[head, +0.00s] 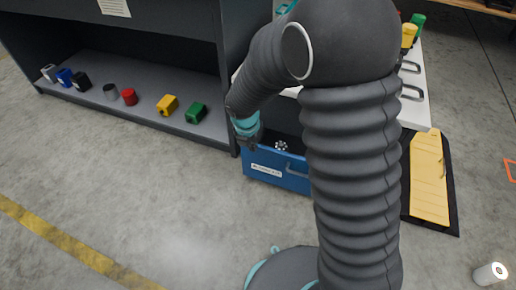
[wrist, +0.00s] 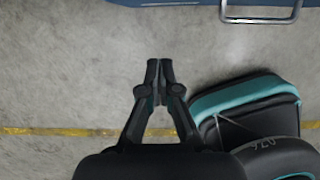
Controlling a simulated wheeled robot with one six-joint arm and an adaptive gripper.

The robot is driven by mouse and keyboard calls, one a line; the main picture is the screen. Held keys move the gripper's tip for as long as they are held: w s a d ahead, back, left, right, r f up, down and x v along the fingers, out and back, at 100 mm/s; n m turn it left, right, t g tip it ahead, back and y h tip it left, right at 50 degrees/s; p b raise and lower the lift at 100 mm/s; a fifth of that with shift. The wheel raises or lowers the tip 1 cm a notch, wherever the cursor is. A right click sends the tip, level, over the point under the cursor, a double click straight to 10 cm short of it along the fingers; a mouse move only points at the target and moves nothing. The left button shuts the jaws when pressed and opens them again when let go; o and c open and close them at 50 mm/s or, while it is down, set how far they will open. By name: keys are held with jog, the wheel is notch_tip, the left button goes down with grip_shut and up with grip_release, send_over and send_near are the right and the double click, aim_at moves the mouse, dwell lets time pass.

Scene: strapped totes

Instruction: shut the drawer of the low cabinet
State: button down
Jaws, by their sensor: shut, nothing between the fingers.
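The blue drawer (head: 262,170) of the low cabinet stands pulled out, with a pale label and a bar handle (head: 297,171) on its front. A small round black-and-white item (head: 281,146) shows inside it. My arm hides the drawer's right part and much of the cabinet. My gripper (head: 251,146) is shut and empty, at the drawer's left end in the head view; I cannot tell whether it touches. In the wrist view the closed fingertips (wrist: 160,65) point towards the blue drawer front (wrist: 180,2), with bare floor between. The handle (wrist: 260,12) is at upper right.
A dark shelf unit (head: 130,88) stands left of the drawer, holding several small coloured items. A yellow panel (head: 429,180) on a black mat lies at right. A white roll (head: 490,273) lies on the floor at lower right. The floor at left is clear.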

jog(key=w+d+f+b, duration=0.2)
jog(key=w+f, duration=0.4)
jog(key=f, duration=0.3)
jog(key=shift+f+b, duration=0.25)
jog(key=shift+b, duration=0.1)
jog(key=shift+w+d, duration=0.1)
